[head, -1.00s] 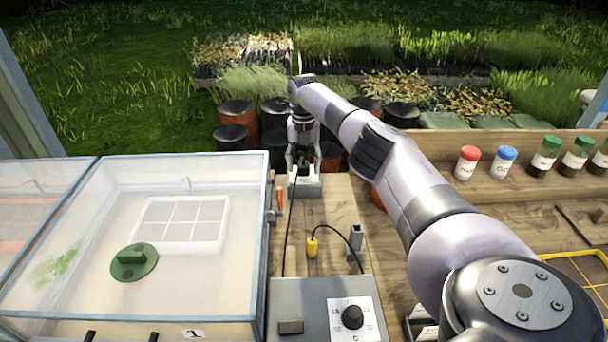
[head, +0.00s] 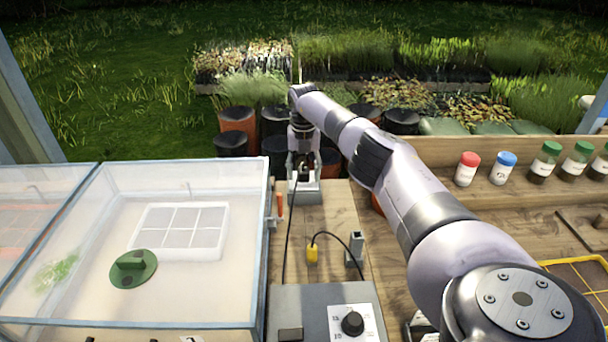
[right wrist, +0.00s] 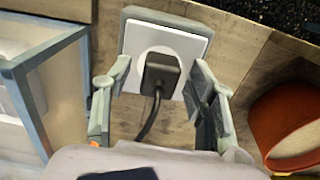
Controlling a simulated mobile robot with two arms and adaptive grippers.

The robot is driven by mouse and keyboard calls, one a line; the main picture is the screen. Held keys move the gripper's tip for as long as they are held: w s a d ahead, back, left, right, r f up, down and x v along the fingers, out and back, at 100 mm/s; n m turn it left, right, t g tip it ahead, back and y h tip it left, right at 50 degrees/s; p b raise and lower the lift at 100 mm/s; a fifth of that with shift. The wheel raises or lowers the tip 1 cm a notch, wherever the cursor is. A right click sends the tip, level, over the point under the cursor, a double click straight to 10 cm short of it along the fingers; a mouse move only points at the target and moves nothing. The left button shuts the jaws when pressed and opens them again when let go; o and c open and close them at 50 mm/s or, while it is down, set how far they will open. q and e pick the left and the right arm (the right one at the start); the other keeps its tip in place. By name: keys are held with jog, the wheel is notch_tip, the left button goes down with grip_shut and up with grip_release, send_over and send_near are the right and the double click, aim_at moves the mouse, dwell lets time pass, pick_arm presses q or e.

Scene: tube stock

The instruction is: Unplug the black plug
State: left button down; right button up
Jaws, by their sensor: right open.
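The black plug (right wrist: 162,72) sits in the white face of a grey socket box (right wrist: 190,42), with its black cord running toward the bottom of the right wrist view. My right gripper (right wrist: 160,80) is open, with one finger on each side of the plug and a visible gap at both sides. In the head view, the right gripper (head: 303,163) is over the socket box (head: 306,196) at the far end of the wooden bench, and the plug is mostly hidden there. My left gripper is out of view.
A clear-lidded propagator (head: 215,280) stands close on the left. A yellow plug (head: 312,255) on a black cord and a grey control box (head: 318,298) with a dial are nearer. Bottles with red, blue and green caps (head: 506,166) stand right. Pots (head: 237,120) lie beyond.

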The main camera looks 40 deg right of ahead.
aim_at(304, 170)
dwell(0.5)
jog(key=shift+c, duration=0.4)
grip_shut()
jog(key=shift+r, duration=0.1)
dwell(0.5)
jog(key=shift+r+p, duration=2.75)
jog(key=shift+r, duration=0.15)
